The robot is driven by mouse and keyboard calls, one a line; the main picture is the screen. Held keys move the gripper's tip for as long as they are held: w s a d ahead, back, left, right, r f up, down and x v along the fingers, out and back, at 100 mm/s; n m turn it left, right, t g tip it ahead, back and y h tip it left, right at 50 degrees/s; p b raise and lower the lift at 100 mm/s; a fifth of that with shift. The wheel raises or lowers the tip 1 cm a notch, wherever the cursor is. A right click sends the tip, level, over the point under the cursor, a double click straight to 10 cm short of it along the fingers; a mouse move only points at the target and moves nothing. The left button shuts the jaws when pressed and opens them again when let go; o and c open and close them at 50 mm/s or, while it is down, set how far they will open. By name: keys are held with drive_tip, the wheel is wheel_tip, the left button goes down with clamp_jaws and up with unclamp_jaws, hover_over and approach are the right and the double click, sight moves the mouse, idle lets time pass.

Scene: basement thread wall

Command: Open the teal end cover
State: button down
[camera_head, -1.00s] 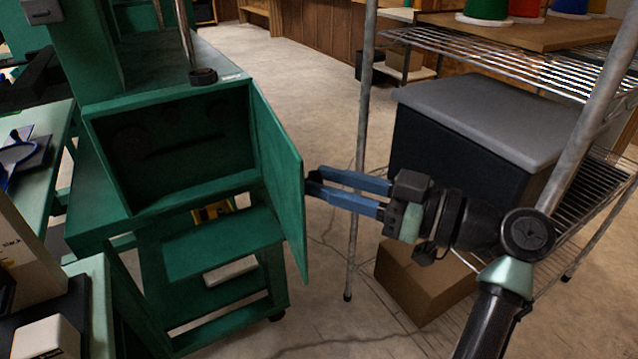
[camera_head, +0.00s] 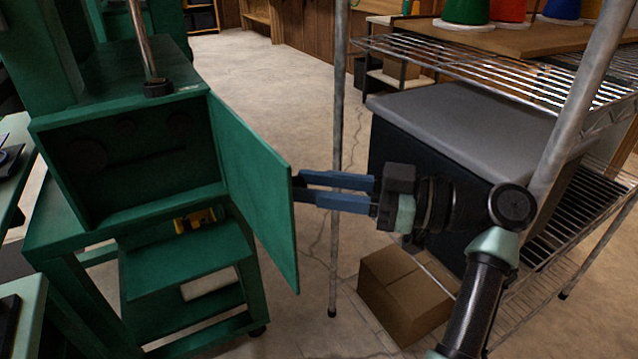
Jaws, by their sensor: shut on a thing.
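The teal end cover (camera_head: 250,180) is a flat panel hinged at the right side of the green machine's box. It stands swung well out from the box opening (camera_head: 130,165), so the dark inside with several round parts shows. My gripper (camera_head: 298,188) comes in from the right with its blue fingers level. It is shut on the cover's outer free edge, near mid height. The fingertips at the edge are partly hidden, and any handle there is too small to make out.
A wire shelf rack with a metal post (camera_head: 336,150) stands close behind my fingers. It holds a dark bin with a grey lid (camera_head: 470,120). A cardboard box (camera_head: 405,293) sits on the floor below my gripper. Bare concrete floor (camera_head: 255,90) lies behind the cover.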

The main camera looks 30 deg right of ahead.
drive_tip(key=shift+w+r, duration=0.2)
drive_tip(key=shift+w, duration=0.55)
drive_tip(key=c, duration=0.9)
unclamp_jaws()
drive_tip(key=o, duration=0.3)
drive_tip(key=shift+w+a+f, duration=0.15)
drive_tip(key=shift+w+f, duration=0.05)
drive_tip(key=shift+w, duration=0.1)
drive_tip(key=shift+s, duration=0.1)
drive_tip(key=r+p, duration=0.3)
drive_tip(key=r, duration=0.7)
drive_tip(key=shift+s, duration=0.2)
